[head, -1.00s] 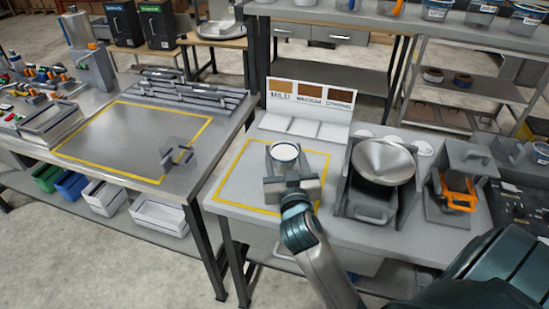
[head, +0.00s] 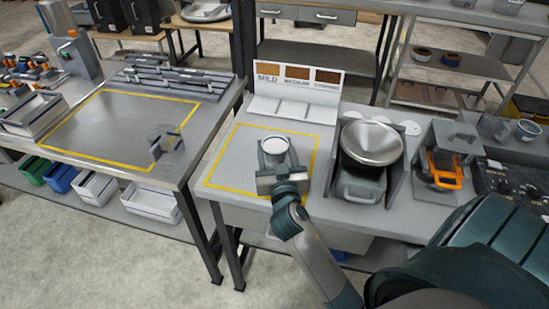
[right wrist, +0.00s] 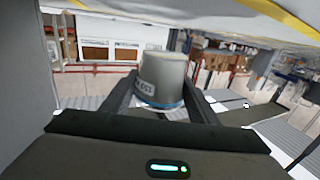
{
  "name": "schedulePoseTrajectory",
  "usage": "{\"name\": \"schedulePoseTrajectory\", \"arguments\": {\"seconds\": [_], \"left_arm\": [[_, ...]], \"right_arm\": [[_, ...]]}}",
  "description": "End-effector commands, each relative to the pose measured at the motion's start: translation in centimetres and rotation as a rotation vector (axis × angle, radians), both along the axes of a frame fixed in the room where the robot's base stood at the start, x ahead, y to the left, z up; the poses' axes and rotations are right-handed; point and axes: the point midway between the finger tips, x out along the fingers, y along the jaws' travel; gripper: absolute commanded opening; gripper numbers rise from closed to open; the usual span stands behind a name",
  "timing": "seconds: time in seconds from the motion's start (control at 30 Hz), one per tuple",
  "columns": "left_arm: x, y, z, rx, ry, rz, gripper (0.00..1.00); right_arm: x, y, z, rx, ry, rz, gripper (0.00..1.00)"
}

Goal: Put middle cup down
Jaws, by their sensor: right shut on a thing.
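The cup (head: 275,149) is pale with a white round top. It is over the yellow-outlined area (head: 228,160) of the right-hand bench, below the sign. My right gripper (head: 277,165) is shut on it from the near side. In the right wrist view the cup (right wrist: 162,80) sits between the two fingers, with a printed label and a blue band; that view looks upside down, with the bench at the top. I cannot tell whether the cup's base touches the bench. My left gripper is not in view.
A sign board (head: 298,85) reading mild, medium and strong stands behind the cup. A metal-bowled dispenser (head: 371,143) and an orange-handled unit (head: 445,170) stand to the right. The outlined area left of the cup is clear. Another bench (head: 130,125) lies left across a gap.

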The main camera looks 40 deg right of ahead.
Motion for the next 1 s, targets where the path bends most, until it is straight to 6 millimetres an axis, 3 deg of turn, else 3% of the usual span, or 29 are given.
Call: {"name": "schedulePoseTrajectory", "arguments": {"seconds": [0.37,0.7,1.0], "left_arm": [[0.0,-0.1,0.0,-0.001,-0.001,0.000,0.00],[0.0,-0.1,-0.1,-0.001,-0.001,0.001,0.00],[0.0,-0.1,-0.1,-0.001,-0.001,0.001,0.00]], "right_arm": [[0.0,0.0,-0.4,0.000,-0.002,0.000,0.27],[0.0,0.0,-3.8,0.000,0.001,0.000,0.27],[0.0,0.1,-4.1,-0.001,-0.002,0.002,0.27]]}}
